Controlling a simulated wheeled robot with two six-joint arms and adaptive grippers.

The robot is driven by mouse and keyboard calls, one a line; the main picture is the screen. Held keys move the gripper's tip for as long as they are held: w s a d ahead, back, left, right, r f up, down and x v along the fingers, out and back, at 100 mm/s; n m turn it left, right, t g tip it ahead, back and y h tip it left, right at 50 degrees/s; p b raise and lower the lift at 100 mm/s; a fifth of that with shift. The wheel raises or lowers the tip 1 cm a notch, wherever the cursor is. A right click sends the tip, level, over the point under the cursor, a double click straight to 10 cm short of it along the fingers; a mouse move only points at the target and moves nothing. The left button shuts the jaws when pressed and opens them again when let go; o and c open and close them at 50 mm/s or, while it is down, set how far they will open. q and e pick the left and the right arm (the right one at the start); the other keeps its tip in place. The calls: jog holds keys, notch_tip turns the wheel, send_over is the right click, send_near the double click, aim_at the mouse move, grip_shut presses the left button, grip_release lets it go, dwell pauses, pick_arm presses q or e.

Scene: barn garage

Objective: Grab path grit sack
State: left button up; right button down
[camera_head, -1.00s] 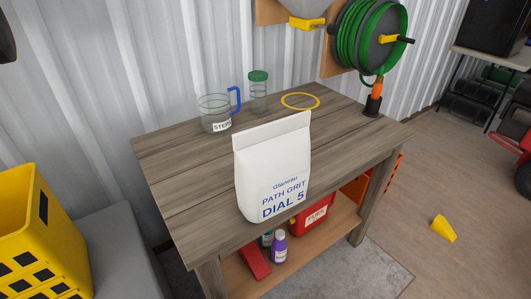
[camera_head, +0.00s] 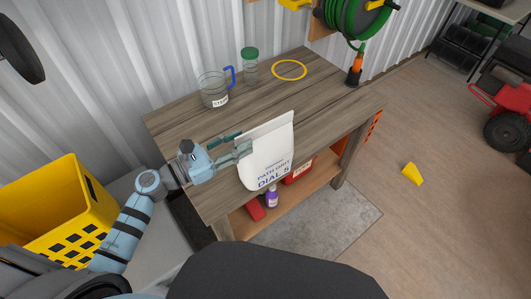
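The white path grit sack (camera_head: 268,160), with blue lettering, stands upright at the front edge of the wooden workbench (camera_head: 185,122). My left gripper (camera_head: 245,141) comes in from the left at the sack's left edge. Its two fingers are spread apart. The nearer finger overlaps the sack's front face in the picture, and the farther fingertip is at or behind the left edge. I cannot tell whether either finger touches the sack. My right gripper is not in view.
A clear jug with a blue handle (camera_head: 213,91), a green-lidded jar (camera_head: 250,68) and a yellow ring (camera_head: 290,70) are at the back of the bench. A yellow crate (camera_head: 62,215) stands left. The bench's lower shelf holds a purple bottle (camera_head: 272,199).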

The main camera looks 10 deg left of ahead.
aim_at(261, 135)
pick_arm(q)
jog(key=x, duration=0.7)
jog(key=shift+w+f, duration=0.15)
jog(key=shift+w, duration=0.3)
jog(key=shift+s, duration=0.1)
grip_shut()
